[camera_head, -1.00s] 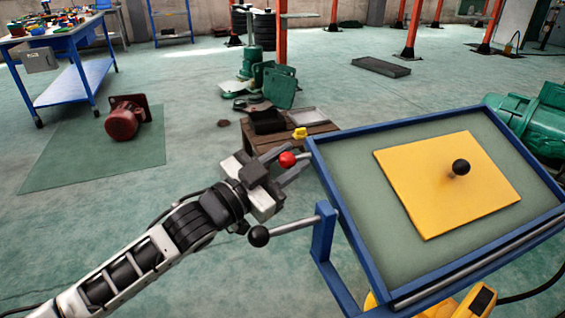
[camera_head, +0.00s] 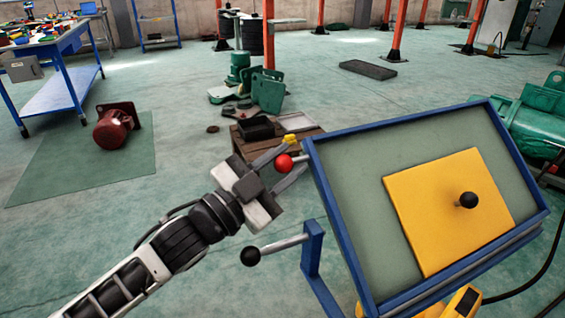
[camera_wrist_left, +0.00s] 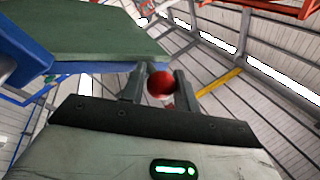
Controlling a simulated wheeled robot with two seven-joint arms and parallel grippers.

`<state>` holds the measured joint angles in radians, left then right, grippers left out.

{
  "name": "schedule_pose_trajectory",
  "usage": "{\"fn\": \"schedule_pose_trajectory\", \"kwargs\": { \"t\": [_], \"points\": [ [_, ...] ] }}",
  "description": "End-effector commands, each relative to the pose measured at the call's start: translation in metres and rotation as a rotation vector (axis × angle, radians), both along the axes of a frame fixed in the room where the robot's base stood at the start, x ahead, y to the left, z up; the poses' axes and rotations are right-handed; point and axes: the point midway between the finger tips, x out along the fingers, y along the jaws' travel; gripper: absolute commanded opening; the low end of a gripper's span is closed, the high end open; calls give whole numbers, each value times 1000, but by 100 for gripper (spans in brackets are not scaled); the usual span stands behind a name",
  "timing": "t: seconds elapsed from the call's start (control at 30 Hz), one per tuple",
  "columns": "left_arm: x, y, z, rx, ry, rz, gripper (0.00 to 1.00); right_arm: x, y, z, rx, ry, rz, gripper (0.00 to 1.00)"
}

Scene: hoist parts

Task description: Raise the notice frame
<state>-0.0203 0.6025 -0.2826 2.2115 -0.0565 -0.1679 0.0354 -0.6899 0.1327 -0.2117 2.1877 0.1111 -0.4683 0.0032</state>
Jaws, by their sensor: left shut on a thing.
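The notice frame is a tilted board with a blue rim (camera_head: 345,232) and a grey-green panel (camera_head: 375,225), at the right of the head view. A yellow plate (camera_head: 435,205) with a black knob (camera_head: 467,200) lies against the panel. A red ball knob (camera_head: 284,163) sits at the frame's left side, near its upper left corner. My left gripper (camera_head: 291,164) is shut on this red knob. In the left wrist view, the red knob (camera_wrist_left: 161,85) shows between the two fingers, beside the green panel (camera_wrist_left: 85,35). My right gripper is not in view.
A lever with a black ball (camera_head: 250,256) sticks out left of the frame's blue stand, just below my left gripper. A low wooden table (camera_head: 268,143) with trays stands behind. A green machine (camera_head: 535,120) is at the right.

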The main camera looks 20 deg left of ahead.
Motion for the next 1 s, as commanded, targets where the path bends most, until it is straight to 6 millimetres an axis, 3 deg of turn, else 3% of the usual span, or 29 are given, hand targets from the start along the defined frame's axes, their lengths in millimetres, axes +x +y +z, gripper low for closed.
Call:
{"fn": "schedule_pose_trajectory", "kwargs": {
  "t": [0.03,0.27,0.3,0.37,0.8,1.0],
  "points": [
    [0,1,9,2,-25,2,0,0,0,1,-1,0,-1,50],
    [-1,0,11,0,-28,0,0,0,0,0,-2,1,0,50],
    [-1,0,11,0,-29,0,33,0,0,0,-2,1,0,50],
    [-1,0,10,0,-27,-1,48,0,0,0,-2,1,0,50],
    [-2,1,3,-1,-11,-1,48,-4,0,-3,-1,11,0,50],
    [-22,11,-5,-1,-6,-1,48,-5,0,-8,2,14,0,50]
  ]
}}
